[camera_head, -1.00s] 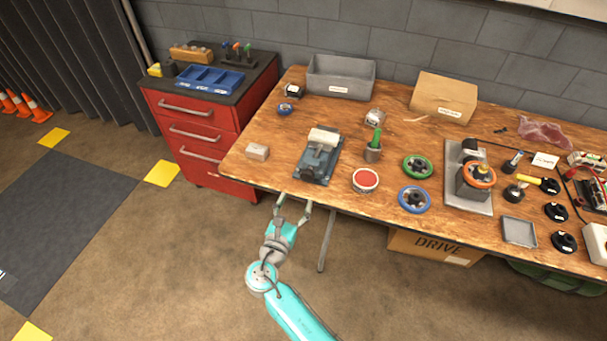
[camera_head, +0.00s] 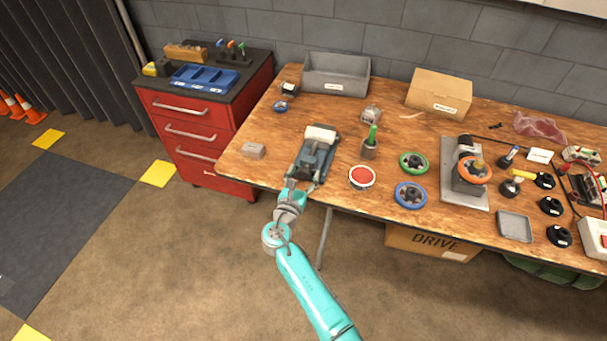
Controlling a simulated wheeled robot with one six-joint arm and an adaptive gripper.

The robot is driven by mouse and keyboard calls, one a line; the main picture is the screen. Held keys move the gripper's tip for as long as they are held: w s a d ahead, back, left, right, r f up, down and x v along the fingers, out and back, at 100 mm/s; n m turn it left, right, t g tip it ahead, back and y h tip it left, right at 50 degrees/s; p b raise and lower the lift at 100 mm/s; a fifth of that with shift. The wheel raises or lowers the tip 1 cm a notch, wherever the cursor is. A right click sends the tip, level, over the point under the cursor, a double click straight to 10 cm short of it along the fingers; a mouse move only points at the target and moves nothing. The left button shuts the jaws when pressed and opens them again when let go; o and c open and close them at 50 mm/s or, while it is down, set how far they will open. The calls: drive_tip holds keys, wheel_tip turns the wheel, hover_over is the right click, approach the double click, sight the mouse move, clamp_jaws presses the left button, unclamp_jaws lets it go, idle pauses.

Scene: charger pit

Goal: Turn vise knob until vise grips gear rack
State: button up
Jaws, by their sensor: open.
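The vise (camera_head: 318,159), a blue-grey bench vise, sits near the front edge of the workbench, left of centre. A cream-white block (camera_head: 321,134) lies across its far end; I cannot tell whether it is the gear rack or whether the jaws touch it. My gripper (camera_head: 302,184) is open at the near end of the vise, its fingertips at or just over the bench edge. The vise knob is not clearly visible; the near end is partly covered by my gripper. I cannot tell whether the fingers touch the vise.
The wooden bench (camera_head: 240,173) holds a small grey block (camera_head: 253,151) to the left. A red drawer cabinet (camera_head: 190,130) stands left.

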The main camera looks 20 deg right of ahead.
drive_tip(key=c, duration=1.1)
drive_tip(key=shift+c, duration=0.2)
drive_tip(key=shift+m, duration=0.4)
